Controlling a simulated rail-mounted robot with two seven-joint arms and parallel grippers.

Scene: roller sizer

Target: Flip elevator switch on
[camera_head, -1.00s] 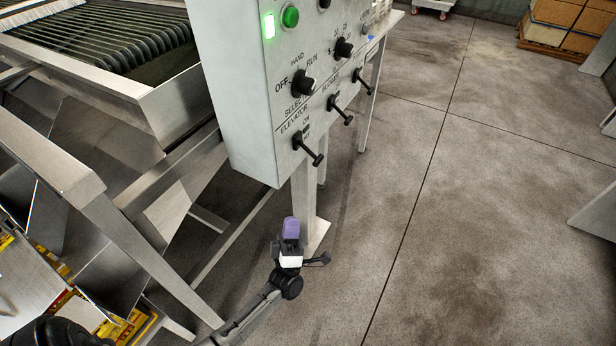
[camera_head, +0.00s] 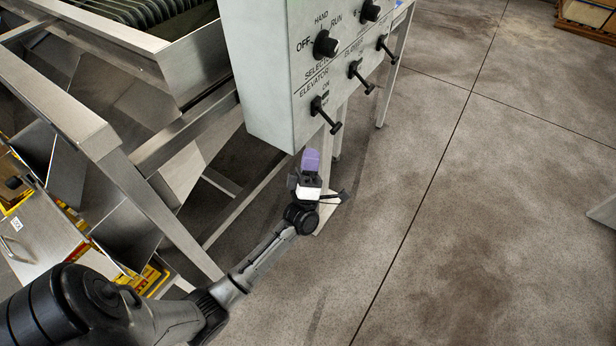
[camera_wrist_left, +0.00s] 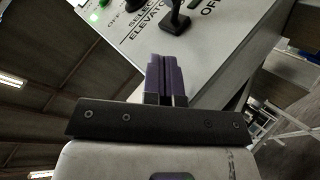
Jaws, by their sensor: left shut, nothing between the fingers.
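The elevator switch (camera_head: 325,114) is a black lever on the lower front of the grey control panel (camera_head: 268,85), under the ELEVATOR label. Its handle sticks out and slants down to the right. My left gripper (camera_head: 311,160) has purple fingers and is just below the panel's lower edge, under the switch and apart from it. It is shut and empty. In the left wrist view the closed purple fingers (camera_wrist_left: 165,78) point toward the panel, and the switch (camera_wrist_left: 175,18) shows beyond them at the top. My right gripper is not in view.
More levers (camera_head: 360,76) and a selector knob (camera_head: 326,44) sit on the panel near the elevator switch. A metal machine frame (camera_head: 75,125) stands to the left. The concrete floor (camera_head: 470,220) to the right is clear.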

